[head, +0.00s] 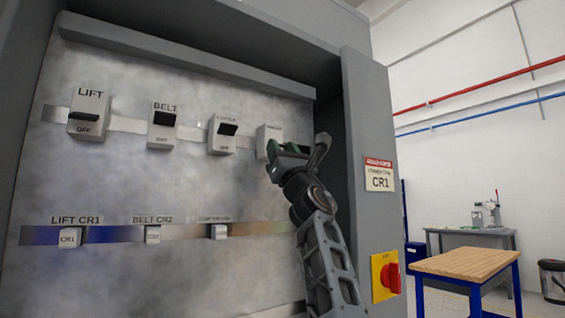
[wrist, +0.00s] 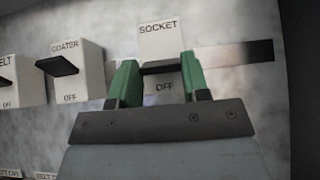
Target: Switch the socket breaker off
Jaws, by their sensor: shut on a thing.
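The socket breaker (wrist: 158,36) is a pale box labelled SOCKET above and OFF below, with a black lever (wrist: 160,68) sticking out of its front. In the head view the socket breaker (head: 265,132) is the rightmost of the upper row, partly hidden by my gripper (head: 282,149). In the wrist view the green fingers of my gripper (wrist: 160,64) stand on either side of the black lever and are shut on it. The exact tilt of the lever is hard to tell.
Left of it are the coater breaker (head: 222,134), belt breaker (head: 162,125) and lift breaker (head: 90,113). A lower row holds small labelled blocks (head: 69,238). The cabinet's right wall (head: 367,110) stands close to my arm and carries a red rotary switch (head: 391,278).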

